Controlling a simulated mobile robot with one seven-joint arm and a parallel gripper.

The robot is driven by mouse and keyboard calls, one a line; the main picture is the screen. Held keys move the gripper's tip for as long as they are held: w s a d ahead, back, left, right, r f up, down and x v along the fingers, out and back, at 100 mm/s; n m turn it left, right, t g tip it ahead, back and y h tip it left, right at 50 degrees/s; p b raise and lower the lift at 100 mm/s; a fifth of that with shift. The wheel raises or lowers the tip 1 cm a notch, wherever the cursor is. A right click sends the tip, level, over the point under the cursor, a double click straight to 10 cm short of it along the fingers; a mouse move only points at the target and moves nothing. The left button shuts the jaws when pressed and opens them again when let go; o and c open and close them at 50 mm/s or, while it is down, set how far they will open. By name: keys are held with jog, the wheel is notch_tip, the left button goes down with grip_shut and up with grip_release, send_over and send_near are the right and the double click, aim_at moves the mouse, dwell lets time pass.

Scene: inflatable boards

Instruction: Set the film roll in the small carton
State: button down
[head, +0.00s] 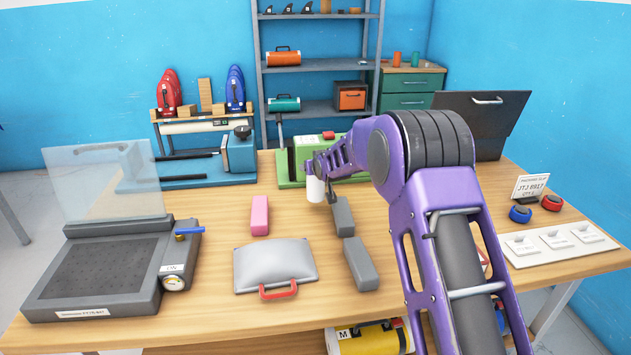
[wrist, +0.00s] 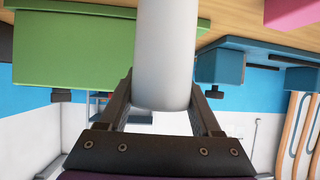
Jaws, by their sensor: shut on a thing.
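The film roll looks like the white cylinder (head: 314,189) that hangs below my gripper (head: 316,172) over the middle of the table in the head view. In the wrist view the same pale cylinder (wrist: 165,55) stands between the two dark fingers of my gripper (wrist: 163,88), which are shut on it. The roll is held upright, and it appears to be above the tabletop. I cannot make out a small carton in either view. My arm covers part of the table on the right.
A green machine (head: 290,172) stands behind the roll. Grey blocks (head: 361,264), a pink block (head: 259,215) and a grey pouch with a red handle (head: 275,263) lie in front. A black-topped device (head: 105,272) is at left, a switch panel (head: 558,242) at right.

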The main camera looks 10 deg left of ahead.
aim_at(314, 178)
jog(key=shift+f, duration=1.85)
jog(key=shift+f+b, duration=0.2)
jog(key=shift+b, duration=0.15)
jog(key=shift+c, duration=0.3)
grip_release()
jog(key=shift+r, duration=0.15)
